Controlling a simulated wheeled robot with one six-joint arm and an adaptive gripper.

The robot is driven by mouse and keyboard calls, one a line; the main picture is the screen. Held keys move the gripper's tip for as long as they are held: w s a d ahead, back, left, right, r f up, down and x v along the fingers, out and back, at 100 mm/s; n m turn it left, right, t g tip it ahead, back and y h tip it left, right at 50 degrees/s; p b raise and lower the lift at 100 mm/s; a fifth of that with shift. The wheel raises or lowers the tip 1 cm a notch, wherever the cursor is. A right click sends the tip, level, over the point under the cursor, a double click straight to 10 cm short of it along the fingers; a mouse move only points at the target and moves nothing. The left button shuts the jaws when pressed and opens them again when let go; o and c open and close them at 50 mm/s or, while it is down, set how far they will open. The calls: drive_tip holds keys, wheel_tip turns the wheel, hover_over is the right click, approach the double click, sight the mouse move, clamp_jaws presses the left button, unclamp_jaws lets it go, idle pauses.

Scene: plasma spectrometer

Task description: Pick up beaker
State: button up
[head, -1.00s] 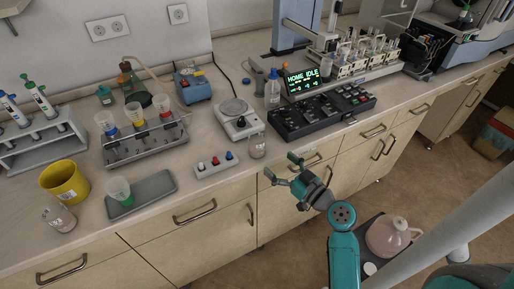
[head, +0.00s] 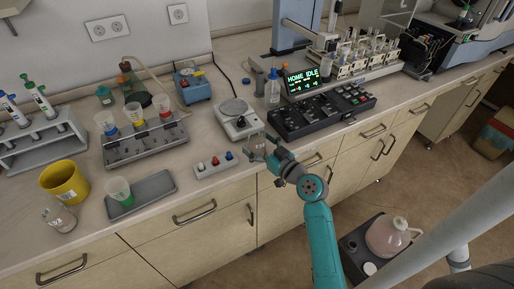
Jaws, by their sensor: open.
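A small clear glass beaker (head: 256,146) stands on the counter near its front edge, right of the control box with coloured knobs. My gripper (head: 262,149) is open at this beaker, its fingers overlapping the beaker's right side in the head view. I cannot tell whether the fingers touch the glass or how far they reach around it. Another clear beaker (head: 60,218) with markings stands at the front left, below the yellow container.
The knob box (head: 215,166) and a white hotplate-like device (head: 238,119) stand close to the beaker. The black control panel (head: 320,112) is to its right. A grey tray (head: 155,187) holds a green-filled cup at left. A yellow container (head: 64,181) stands farther left.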

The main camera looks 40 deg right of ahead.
drive_tip(key=shift+w, duration=0.4)
drive_tip(key=c, duration=1.3)
wheel_tip(320, 180, up, 10)
drive_tip(key=shift+r, duration=0.1)
